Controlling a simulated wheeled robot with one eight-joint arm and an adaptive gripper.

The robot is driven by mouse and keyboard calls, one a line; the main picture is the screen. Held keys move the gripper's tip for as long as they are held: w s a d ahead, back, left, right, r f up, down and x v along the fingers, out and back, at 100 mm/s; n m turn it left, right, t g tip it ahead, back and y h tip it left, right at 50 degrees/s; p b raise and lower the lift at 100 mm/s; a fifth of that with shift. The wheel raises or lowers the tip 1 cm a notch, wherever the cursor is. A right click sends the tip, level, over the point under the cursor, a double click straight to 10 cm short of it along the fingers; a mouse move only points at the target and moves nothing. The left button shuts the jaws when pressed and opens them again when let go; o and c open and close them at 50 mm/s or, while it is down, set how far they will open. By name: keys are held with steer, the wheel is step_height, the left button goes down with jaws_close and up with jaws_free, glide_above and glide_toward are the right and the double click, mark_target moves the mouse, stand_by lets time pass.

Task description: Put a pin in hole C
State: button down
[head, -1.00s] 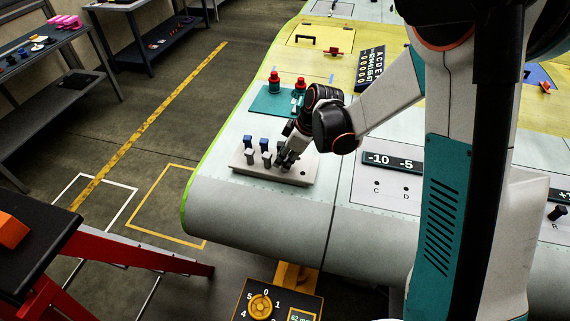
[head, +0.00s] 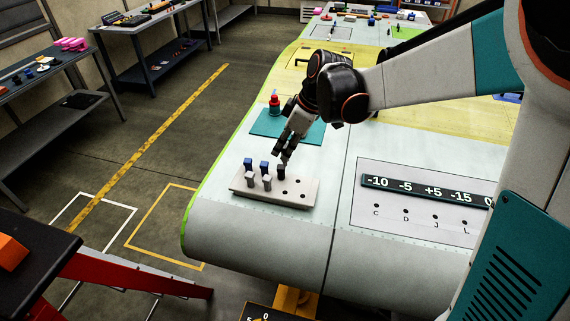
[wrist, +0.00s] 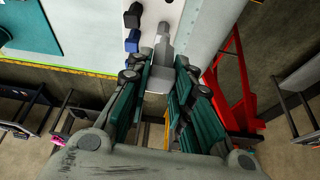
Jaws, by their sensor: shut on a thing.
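My gripper (head: 286,157) is above the pale pin block, its fingers shut on a grey pin (wrist: 158,72), which shows between them in the wrist view. In the head view the held pin is hard to make out. A dark piece (head: 281,172) shows just below the fingertips; I cannot tell whether it is the held pin or another in the block. The pin block (head: 260,193) holds blue pins (head: 248,164) and grey pins (head: 267,182), with open holes at its right end. Hole C (head: 376,206) is open, at the left of the labelled hole row under the number strip.
A teal mat (head: 262,125) with a red-topped item (head: 274,104) lies behind the block. The number strip (head: 425,190) stands behind the hole row. The wing surface between block and holes is clear. A red-framed stand (head: 130,272) is at lower left.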

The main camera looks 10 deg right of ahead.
mark_target(285, 145)
step_height(285, 145, up, 5)
steer(key=shift+r, duration=0.2)
steer(key=shift+d+r, duration=0.1)
steer(key=shift+d, duration=0.15)
steer(key=s+d+f+m+t+b, duration=0.1)
steer(key=s+d+f+m+b, duration=0.2)
steer(key=d+f, duration=0.7)
steer(key=s+d+f+m+h+b, duration=0.1)
steer(key=s+d+f+m+b, duration=0.2)
steer(key=d+f, duration=0.6)
steer(key=shift+s+d+f+t+h, duration=0.15)
steer(key=shift+d+f+t+h, duration=0.2)
steer(key=shift+d, duration=4.05)
steer(key=shift+f+b, duration=0.15)
steer(key=shift+b, duration=0.15)
steer(key=shift+f+b, duration=1.15)
steer(key=shift+f, duration=0.15)
